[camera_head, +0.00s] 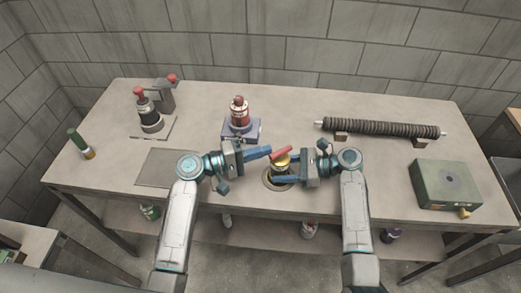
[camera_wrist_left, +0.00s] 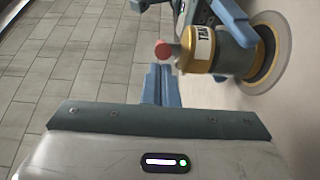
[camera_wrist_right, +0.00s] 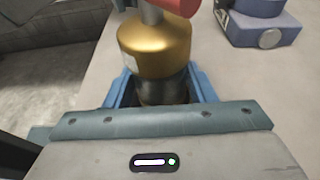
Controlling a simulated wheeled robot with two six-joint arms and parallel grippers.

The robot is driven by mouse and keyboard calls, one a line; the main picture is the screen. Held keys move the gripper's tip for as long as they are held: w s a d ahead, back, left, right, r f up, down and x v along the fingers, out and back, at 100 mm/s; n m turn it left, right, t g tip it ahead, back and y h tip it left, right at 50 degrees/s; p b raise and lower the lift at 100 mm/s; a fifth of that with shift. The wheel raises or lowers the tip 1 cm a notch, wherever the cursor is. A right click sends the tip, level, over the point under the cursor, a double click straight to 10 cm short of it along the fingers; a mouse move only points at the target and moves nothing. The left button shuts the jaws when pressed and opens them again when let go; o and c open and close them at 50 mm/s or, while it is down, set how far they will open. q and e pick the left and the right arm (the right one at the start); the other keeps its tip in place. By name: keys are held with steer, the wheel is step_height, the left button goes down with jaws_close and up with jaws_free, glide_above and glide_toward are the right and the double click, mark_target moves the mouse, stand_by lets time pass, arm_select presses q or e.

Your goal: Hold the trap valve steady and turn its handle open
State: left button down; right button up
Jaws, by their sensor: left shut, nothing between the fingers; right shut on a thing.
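The trap valve (camera_head: 281,166) stands near the table's front middle on a round base. It has a brass-coloured body, a dark lower part and a red handle (camera_head: 282,152). My right gripper (camera_head: 284,177) is shut on the valve; in the right wrist view its fingers sit on both sides of the dark lower part of the valve (camera_wrist_right: 158,45). My left gripper (camera_head: 269,152) is shut and empty, with its tips close beside the handle. In the left wrist view the handle's red end (camera_wrist_left: 164,50) lies just beyond the tips; I cannot tell whether they touch.
A red-topped device (camera_head: 239,112) on a blue-grey block stands behind the valve. A dark ribbed tube (camera_head: 380,128) rests on supports at the back right. A green box (camera_head: 447,182) is at the right. A flat plate (camera_head: 160,168) and a black device (camera_head: 149,113) are at the left.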

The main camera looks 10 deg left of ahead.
arm_select(q)
steer(key=shift+s+d+n+t+y, duration=0.1)
steer(key=shift+s+n+t+y, duration=0.55)
steer(key=shift+t, duration=0.35)
steer(key=shift+s+d, duration=1.05)
steer(key=shift+s, duration=0.3)
steer(key=shift+s+d, duration=0.1)
stand_by(0.5)
